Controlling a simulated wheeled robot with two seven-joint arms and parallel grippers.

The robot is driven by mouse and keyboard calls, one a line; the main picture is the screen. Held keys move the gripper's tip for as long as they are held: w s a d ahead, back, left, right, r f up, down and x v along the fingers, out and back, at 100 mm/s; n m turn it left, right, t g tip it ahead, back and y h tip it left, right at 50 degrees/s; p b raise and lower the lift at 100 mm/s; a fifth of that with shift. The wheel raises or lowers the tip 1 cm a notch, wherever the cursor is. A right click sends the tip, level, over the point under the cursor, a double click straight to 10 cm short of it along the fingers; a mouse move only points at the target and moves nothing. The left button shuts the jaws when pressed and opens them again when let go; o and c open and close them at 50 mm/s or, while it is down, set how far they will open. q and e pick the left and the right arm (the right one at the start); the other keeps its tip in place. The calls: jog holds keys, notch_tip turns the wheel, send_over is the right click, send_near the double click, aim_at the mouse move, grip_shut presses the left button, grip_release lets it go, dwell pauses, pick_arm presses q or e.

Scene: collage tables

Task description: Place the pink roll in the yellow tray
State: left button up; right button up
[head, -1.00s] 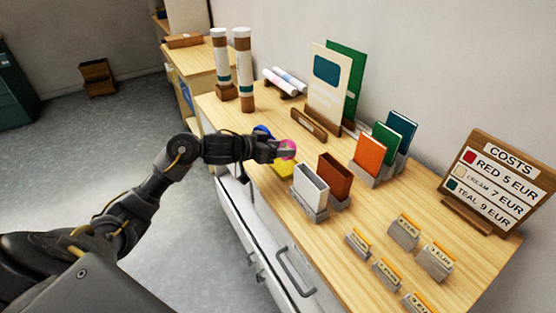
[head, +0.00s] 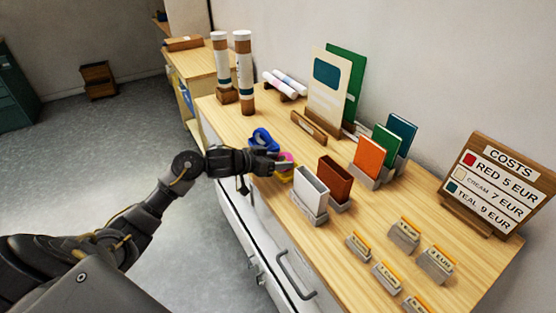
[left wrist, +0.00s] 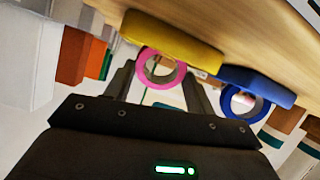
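The pink roll (head: 287,157) is a ring held between the fingertips of my left gripper (head: 284,163). In the left wrist view the pink roll (left wrist: 142,70) sits between the two fingers, in front of the edge of the yellow tray (left wrist: 172,38). In the head view the yellow tray (head: 285,178) is mostly hidden under my gripper. The roll is right at the tray; I cannot tell whether it touches it. My right gripper is not in view.
A blue tray (left wrist: 258,83) with a blue roll (left wrist: 228,98) stands beside the yellow tray. A white holder (head: 310,190) and a brown-red holder (head: 335,178) stand close on the right. Tall tubes (head: 243,75) stand at the back left. The table front is open.

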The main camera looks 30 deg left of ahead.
pick_arm(q)
jog(key=o, duration=0.4)
jog(key=shift+r, duration=0.25)
jog(key=shift+v, duration=6.05)
jog(key=shift+f, duration=0.1)
